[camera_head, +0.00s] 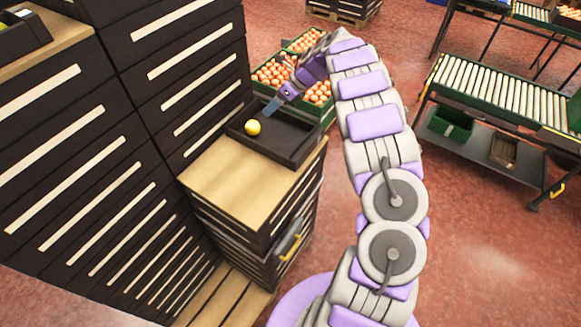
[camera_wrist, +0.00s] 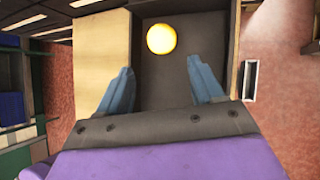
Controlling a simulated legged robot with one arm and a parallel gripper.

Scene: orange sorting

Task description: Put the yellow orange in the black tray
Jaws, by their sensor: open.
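The yellow orange (camera_head: 253,127) lies in the black tray (camera_head: 290,150), near its left side in the head view. In the wrist view the orange (camera_wrist: 161,39) rests on the floor of the dark tray (camera_wrist: 205,48), beyond my fingertips. My gripper (camera_head: 270,108) is over the back part of the tray in the head view. In the wrist view my gripper (camera_wrist: 158,72) is open and empty, its two blue fingers apart, and the orange is clear of both.
The tray sits on a wooden-topped stack of dark crates (camera_head: 222,180). Taller dark crate stacks (camera_head: 90,150) stand at the left. Green crates of oranges (camera_head: 272,76) are behind the tray. A roller conveyor (camera_head: 500,95) stands at the right, with open red floor (camera_head: 480,235) before it.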

